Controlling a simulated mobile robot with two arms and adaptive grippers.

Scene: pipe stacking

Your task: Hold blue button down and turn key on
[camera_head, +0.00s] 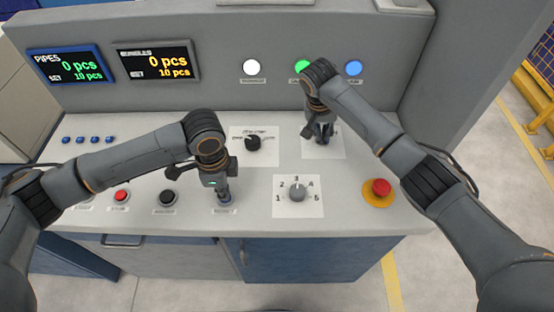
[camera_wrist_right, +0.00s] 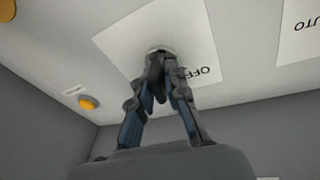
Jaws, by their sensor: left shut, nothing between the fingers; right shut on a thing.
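My left gripper (camera_head: 225,198) is shut and empty. It points straight down, its fingertips at the button position in the front row of the panel. They cover the button there, so its colour and whether it is pressed cannot be told. My right gripper (camera_head: 322,138) is shut on the key switch on a white label plate (camera_head: 337,150) at the back of the panel. In the right wrist view the fingers (camera_wrist_right: 160,85) close around a dark key (camera_wrist_right: 159,92) in a round pale base. The label beside it reads OFF.
A red button (camera_head: 121,195) and a black button (camera_head: 168,197) stand left of my left gripper. A numbered dial (camera_head: 297,192), a black selector (camera_head: 253,143) and a red emergency stop (camera_head: 381,188) are nearby. White, green and blue lamps (camera_head: 353,68) line the back wall.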

